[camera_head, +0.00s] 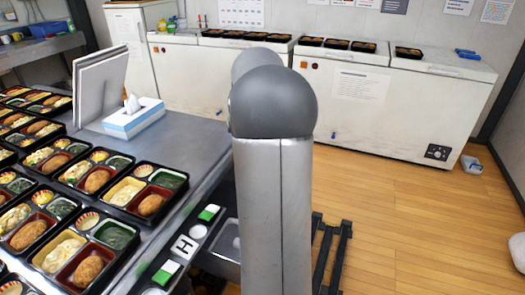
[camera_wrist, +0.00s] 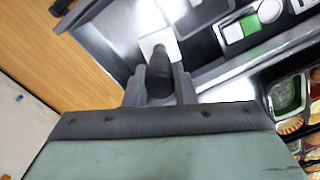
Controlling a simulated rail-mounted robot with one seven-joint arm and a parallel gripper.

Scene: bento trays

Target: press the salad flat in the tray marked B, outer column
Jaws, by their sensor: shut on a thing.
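Black bento trays stand in rows on the steel table, the nearest full one (camera_head: 88,240) at lower left. Each holds a brown fried piece, a dark green side and a pale yellow salad (camera_head: 60,250). I see no letter B on any tray. My gripper (camera_wrist: 160,85) shows in the wrist view, shut on a dark rounded handle (camera_wrist: 159,76). The far end of the held thing is unclear; a white square shows just beyond it. A few trays (camera_wrist: 288,95) show at the right edge of that view, apart from my gripper. The head view does not show my gripper.
My arm blocks the middle of the head view. A card marked H (camera_head: 184,248) lies at the table's front edge beside green and white blocks (camera_head: 208,213). A tissue box (camera_head: 133,118) and a white upright panel (camera_head: 98,85) stand behind the trays. White freezers (camera_head: 350,100) line the wall.

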